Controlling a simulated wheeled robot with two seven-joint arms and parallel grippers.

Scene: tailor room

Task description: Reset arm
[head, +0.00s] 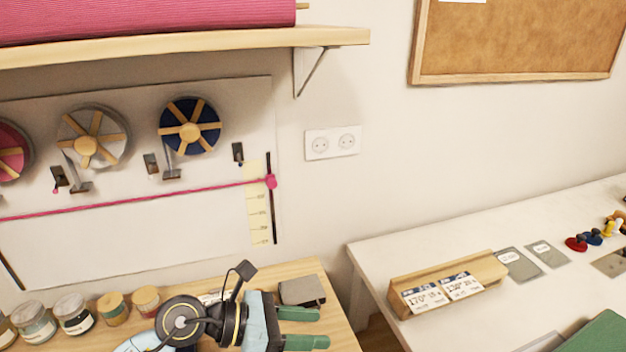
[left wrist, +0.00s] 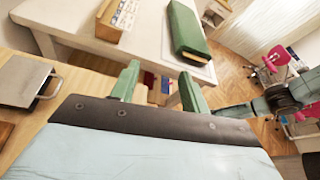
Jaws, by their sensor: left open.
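My left gripper (head: 322,328) is at the bottom of the head view, over the right end of the wooden table. Its two green fingers are apart, with nothing between them. In the left wrist view the open fingers (left wrist: 160,76) stand above the gap between the wooden table and the white table. A teal and dark arm link, which looks like my right arm, shows at the right of the left wrist view. I cannot make out a right gripper there.
A grey box (head: 302,290) sits close beside my left gripper. Several jars (head: 74,313) stand at the left. The white table (head: 400,256) at the right holds a wooden card holder (head: 440,287) and a green pad (head: 597,336). A shelf (head: 200,45) and spools hang above.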

